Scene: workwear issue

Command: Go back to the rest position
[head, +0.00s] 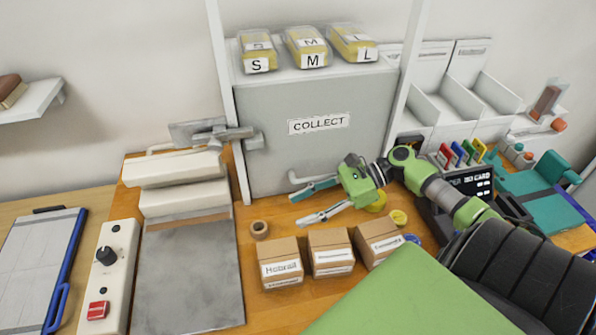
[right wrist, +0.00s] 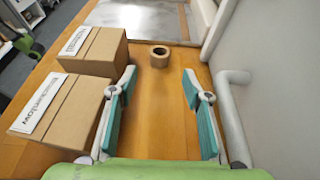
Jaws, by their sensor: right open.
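My right gripper (head: 307,203) reaches in from the right in the head view. Its two fingers are spread apart with nothing between them. It is above the wooden table, in front of the grey COLLECT cabinet (head: 275,165) and behind a row of small cardboard boxes. In the right wrist view the open fingers (right wrist: 160,95) show teal pads, with bare table between them. A brown tape roll (right wrist: 159,56) lies farther ahead, apart from the fingers. My left gripper is not in view.
Cardboard boxes (head: 281,264) stand close to the right gripper. The cabinet's pale handle (right wrist: 234,115) is close beside one finger. A press with a grey plate (head: 188,275) stands at left. Yellow packs (head: 257,50) labelled S, M and L sit on the cabinet. A card device (head: 466,182) is at right.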

